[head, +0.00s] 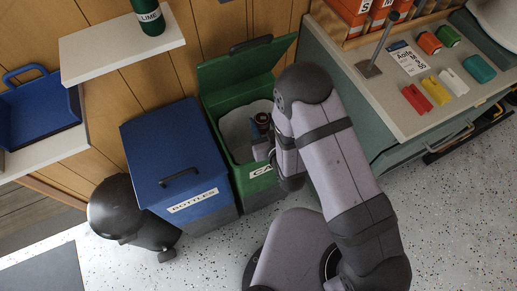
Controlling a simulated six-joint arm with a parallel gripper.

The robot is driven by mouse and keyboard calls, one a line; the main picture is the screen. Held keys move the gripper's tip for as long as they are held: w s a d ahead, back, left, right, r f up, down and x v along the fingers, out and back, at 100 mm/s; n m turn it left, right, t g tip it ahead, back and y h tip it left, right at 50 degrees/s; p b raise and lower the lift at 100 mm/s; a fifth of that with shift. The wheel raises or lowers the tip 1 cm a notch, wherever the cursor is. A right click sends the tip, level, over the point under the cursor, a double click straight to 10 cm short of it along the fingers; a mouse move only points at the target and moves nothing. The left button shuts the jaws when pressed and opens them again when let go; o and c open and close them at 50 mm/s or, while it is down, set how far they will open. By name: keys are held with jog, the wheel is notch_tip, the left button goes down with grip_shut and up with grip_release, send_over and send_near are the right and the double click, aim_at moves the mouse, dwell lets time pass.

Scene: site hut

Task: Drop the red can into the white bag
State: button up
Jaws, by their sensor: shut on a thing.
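My gripper (264,132) is over the open green bin (247,185), at the opening's right side, and is partly hidden by my own arm. It is shut on the red can (262,118), of which only a small dark, reddish part shows. The white bag (236,128) looks pale grey and lines the inside of the green bin. Its mouth is open below the can. How far the can is above or inside the bag is hard to tell.
The green bin's lid (240,75) stands raised behind it. A closed blue bin (178,165) labelled BOTTLES is on its left, and a dark rounded bin (118,210) is farther left. A counter (400,118) with several small coloured items is at the right.

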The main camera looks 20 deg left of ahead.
jog(key=o, duration=1.2)
jog(key=shift+r, duration=5)
jog(key=shift+d+p, duration=0.1)
jog(key=shift+p, duration=0.2)
